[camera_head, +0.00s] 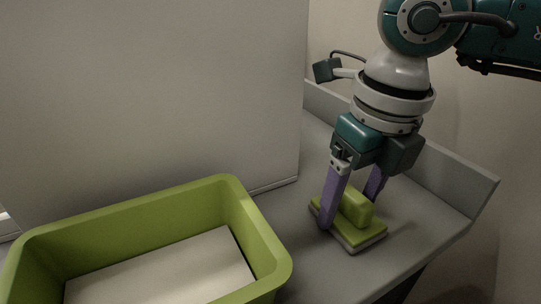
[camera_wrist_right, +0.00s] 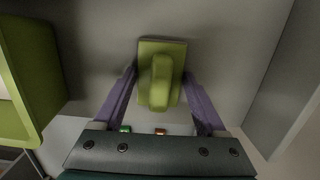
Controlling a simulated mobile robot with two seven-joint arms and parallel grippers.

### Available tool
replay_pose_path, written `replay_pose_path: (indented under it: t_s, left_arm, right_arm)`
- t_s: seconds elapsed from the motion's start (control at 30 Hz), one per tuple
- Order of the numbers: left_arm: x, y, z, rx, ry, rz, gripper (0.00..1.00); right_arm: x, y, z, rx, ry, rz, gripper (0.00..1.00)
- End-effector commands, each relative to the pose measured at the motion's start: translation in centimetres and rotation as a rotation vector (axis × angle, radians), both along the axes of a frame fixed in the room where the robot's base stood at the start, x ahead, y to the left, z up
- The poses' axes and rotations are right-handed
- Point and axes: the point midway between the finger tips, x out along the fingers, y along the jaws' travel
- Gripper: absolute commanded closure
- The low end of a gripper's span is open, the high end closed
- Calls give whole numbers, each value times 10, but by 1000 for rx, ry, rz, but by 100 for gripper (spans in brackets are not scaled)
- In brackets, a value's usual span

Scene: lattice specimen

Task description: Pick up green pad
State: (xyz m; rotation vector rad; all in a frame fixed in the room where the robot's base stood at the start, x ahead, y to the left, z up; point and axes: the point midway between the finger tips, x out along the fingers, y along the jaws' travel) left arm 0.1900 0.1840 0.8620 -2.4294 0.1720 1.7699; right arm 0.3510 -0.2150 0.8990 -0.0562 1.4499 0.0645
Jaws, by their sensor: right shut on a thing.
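The green pad (camera_head: 358,208) has a raised green grip block on top and a grey underside. It is on the grey worktop at the right of the head view, and I see no clear gap beneath it. My right gripper (camera_head: 347,212) reaches down from above with its purple fingers on either side of the grip block, shut on the pad. In the right wrist view the pad (camera_wrist_right: 160,82) lies centred between the fingers of the right gripper (camera_wrist_right: 160,90). My left gripper is not in view.
A green bin (camera_head: 262,240) with a pale flat bottom stands at the lower left, and its wall (camera_wrist_right: 30,75) shows in the wrist view. A large grey panel (camera_head: 150,90) stands behind it. The grey worktop (camera_head: 430,205) has a raised right edge (camera_head: 470,180).

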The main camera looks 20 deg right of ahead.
Motion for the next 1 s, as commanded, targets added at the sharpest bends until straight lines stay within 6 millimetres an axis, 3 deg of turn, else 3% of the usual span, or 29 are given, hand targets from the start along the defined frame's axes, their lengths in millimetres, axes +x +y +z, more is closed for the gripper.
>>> replay_pose_path:
  t_s: [0.17,0.37,0.8,1.0]
  left_arm:
    - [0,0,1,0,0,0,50]
    - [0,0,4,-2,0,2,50]
    - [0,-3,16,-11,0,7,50]
    - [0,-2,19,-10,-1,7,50]
  right_arm:
    - [0,0,5,1,-1,0,81]
    - [1,0,30,1,-5,0,81]
    - [1,0,151,0,-7,1,81]
    - [1,0,186,-1,-4,0,81]
